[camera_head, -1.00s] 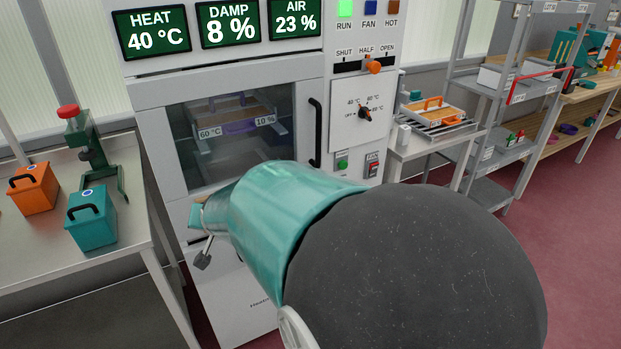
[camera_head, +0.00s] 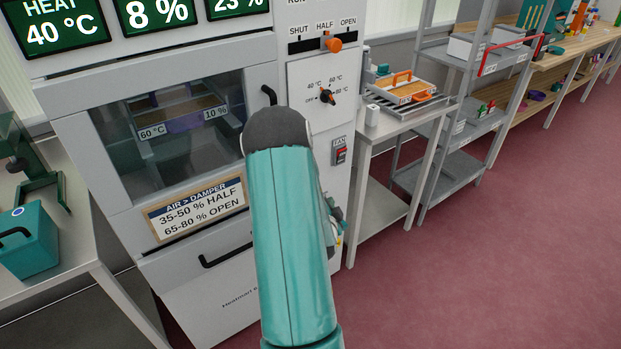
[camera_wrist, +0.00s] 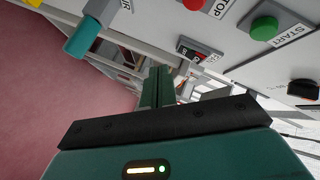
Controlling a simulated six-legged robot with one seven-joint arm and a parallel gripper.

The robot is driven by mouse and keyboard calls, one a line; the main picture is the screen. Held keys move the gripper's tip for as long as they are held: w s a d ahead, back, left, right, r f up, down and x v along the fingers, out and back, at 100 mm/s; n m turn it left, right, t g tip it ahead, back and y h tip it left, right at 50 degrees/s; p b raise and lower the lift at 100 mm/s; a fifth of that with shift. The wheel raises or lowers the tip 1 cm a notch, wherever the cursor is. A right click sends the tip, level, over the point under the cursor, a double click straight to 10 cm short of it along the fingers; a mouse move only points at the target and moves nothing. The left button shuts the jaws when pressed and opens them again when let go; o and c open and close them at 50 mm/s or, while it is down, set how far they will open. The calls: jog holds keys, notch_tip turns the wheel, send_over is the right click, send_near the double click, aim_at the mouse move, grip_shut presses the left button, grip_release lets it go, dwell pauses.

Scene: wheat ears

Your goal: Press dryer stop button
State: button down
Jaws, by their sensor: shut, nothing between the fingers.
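The dryer (camera_head: 225,50) fills the left and middle of the head view. In the wrist view a red button (camera_wrist: 193,4) is cut by the top edge, beside a partly cut label reading "TOP". A green button (camera_wrist: 264,28) labelled START is to its right. In the head view my arm hides both buttons. My gripper (camera_wrist: 158,76) is shut and empty in the wrist view, its fingers below and left of the red button in the picture. Contact with the panel does not show. The head view shows only a bit of the gripper beside my arm.
A red FAN switch (camera_head: 341,152) is on the panel right of my arm, below a temperature dial (camera_head: 327,96) and an orange damper slider (camera_head: 333,44). A side table (camera_head: 384,138) and shelf rack (camera_head: 446,170) stand right. The red floor at lower right is clear.

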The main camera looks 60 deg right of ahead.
jog(key=w+d, duration=0.3)
jog(key=w, duration=0.4)
jog(key=shift+w+d, duration=0.35)
jog(key=shift+w, duration=0.05)
dwell(0.3)
jog(key=shift+w, duration=0.1)
dwell(1.8)
jog(key=shift+w+d, duration=0.2)
jog(key=shift+w, duration=0.05)
jog(key=shift+w+d, duration=0.25)
jog(key=shift+w, duration=0.3)
dwell(0.8)
jog(key=shift+s, duration=0.1)
jog(key=shift+s+a, duration=0.5)
jog(key=shift+s, duration=0.3)
